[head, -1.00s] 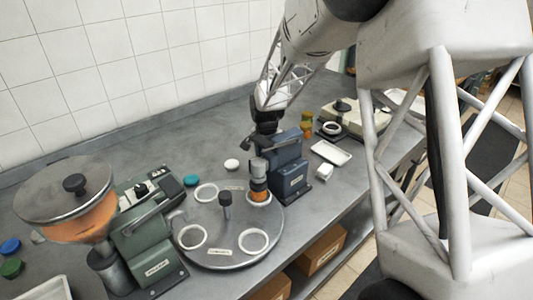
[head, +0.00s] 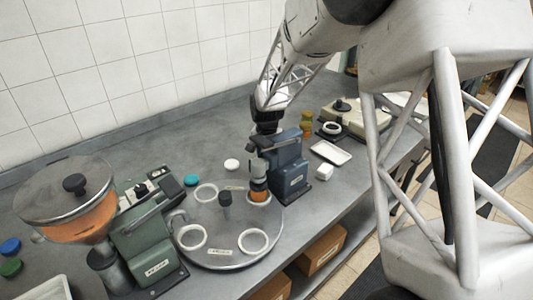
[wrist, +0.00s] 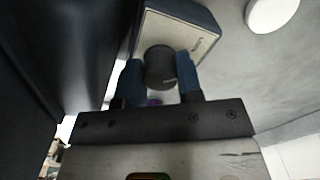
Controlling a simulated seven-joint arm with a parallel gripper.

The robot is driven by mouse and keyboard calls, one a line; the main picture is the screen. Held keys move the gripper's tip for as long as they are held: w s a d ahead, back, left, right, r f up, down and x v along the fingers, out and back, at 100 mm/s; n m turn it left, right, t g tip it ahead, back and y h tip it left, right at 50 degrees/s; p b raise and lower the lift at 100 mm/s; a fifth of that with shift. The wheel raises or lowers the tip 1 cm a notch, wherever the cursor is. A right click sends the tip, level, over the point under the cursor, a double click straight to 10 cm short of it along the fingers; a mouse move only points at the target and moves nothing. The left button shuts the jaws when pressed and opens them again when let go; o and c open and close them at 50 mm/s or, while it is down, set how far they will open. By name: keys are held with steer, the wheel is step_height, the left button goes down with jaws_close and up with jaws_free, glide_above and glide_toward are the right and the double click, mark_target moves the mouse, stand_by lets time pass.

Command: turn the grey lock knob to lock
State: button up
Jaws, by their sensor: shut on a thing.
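The grey lock knob (wrist: 160,67) is a dark round knob with a short pale line on its face. It sits on a light panel of the blue machine (wrist: 198,22) in the wrist view. My gripper (wrist: 160,75) is shut on the knob, with one blue fingertip at each side of it. In the head view the blue machine (head: 289,170) stands beside the turntable, and my gripper (head: 266,128) reaches down behind its top. The knob is hidden there. The small lettering on the panel is too blurred to read.
A round grey turntable (head: 222,250) with white rings carries an orange-filled jar (head: 259,187) by the blue machine. A green machine with an orange-filled hopper (head: 80,231) stands left. The bench behind is mostly clear.

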steer(key=shift+n, duration=0.4)
steer(key=o, duration=0.6)
steer(key=shift+o, duration=0.2)
steer(key=shift+r, duration=0.15)
steer(key=shift+r, duration=3.8)
steer(key=shift+r, duration=0.15)
